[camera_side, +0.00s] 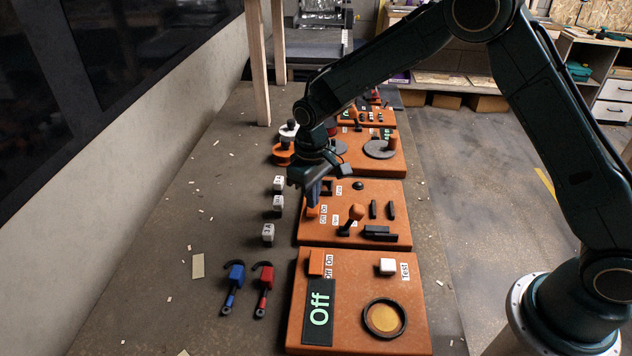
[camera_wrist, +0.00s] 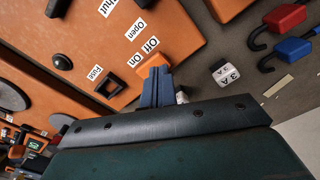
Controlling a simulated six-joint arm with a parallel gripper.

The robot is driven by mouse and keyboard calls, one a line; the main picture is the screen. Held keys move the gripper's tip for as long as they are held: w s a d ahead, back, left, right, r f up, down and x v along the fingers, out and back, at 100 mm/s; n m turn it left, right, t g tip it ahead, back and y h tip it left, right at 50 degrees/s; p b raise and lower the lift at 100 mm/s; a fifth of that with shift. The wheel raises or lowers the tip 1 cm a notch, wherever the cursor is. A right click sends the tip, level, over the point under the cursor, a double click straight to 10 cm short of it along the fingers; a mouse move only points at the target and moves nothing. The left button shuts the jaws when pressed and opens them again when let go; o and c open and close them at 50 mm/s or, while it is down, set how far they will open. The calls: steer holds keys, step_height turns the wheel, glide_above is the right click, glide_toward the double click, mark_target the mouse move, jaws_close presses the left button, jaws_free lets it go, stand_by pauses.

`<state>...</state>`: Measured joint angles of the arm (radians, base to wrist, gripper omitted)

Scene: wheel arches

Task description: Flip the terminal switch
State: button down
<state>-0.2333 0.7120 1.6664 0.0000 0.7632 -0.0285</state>
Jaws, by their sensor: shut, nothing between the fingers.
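An orange switch block (camera_side: 312,212) sits at the left edge of the middle orange panel (camera_side: 385,205), beside "Off" and "On" labels. In the wrist view this orange switch (camera_wrist: 168,55) shows just beyond my fingertips. My gripper (camera_side: 313,204) is shut and empty, its blue fingers pointing down right at the switch. I cannot tell whether they touch it. A second orange switch (camera_side: 316,262) with "Off" and "On" labels is on the nearest panel, above a display (camera_side: 319,312) reading "Off" in green. No label names either one as the terminal switch.
The nearest panel also has a white test button (camera_side: 387,266) and a round yellow lamp (camera_side: 384,317). More panels stand behind.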

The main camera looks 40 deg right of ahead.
mark_target(312, 210)
steer(key=shift+f, duration=1.05)
stand_by(1.4)
steer(key=shift+r, duration=3.55)
